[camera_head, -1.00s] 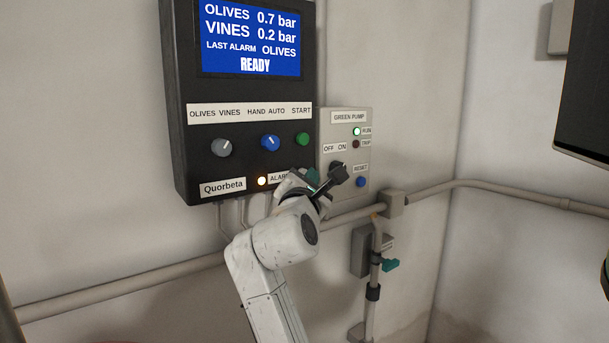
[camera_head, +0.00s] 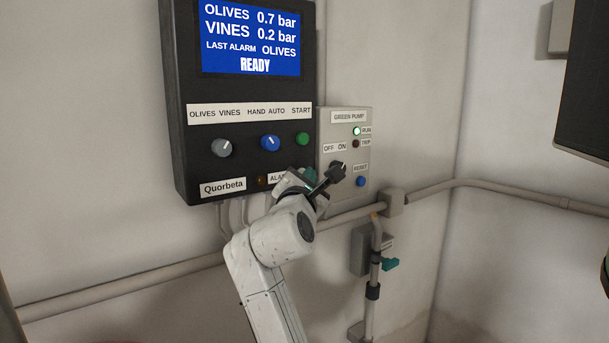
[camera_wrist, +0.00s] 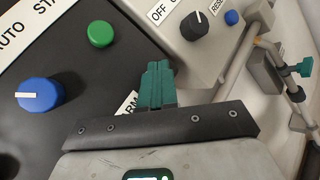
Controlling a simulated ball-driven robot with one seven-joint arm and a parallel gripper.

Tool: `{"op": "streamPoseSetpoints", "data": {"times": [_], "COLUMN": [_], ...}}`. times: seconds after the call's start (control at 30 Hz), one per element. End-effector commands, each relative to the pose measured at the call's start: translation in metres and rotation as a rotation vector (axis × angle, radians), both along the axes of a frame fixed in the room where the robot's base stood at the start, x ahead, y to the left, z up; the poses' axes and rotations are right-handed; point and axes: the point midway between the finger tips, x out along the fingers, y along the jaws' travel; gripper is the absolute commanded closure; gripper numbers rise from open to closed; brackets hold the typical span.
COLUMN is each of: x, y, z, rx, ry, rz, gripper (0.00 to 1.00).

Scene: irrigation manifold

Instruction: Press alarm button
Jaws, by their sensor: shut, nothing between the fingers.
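The dark control panel (camera_head: 190,120) on the wall carries an alarm label (camera_head: 277,178), partly covered by my arm, with a small round amber lamp (camera_head: 262,180) at its left, now dark. In the wrist view only the end of the alarm label (camera_wrist: 127,103) shows beside my fingers. No separate alarm button can be made out; the area right of the label is hidden by my gripper. My gripper (camera_head: 310,174) is shut and empty in front of the panel's lower right. Its teal fingers (camera_wrist: 157,85) point at the panel; I cannot tell whether they touch it.
A green start button (camera_head: 302,139), a blue knob (camera_head: 270,142) and a grey knob (camera_head: 221,148) sit above. The grey pump box (camera_head: 347,120) with a black knob (camera_wrist: 194,25) and blue reset button (camera_head: 361,181) is close at right. A pipe (camera_head: 150,275) runs below.

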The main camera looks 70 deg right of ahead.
Motion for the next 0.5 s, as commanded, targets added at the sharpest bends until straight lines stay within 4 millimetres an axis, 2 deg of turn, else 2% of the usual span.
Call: {"op": "streamPoseSetpoints", "data": {"times": [0.5], "x": [-0.015], "y": [0.010], "z": [0.000], "rx": [0.000], "ry": [0.000], "rz": [0.001], "gripper": [1.00]}}
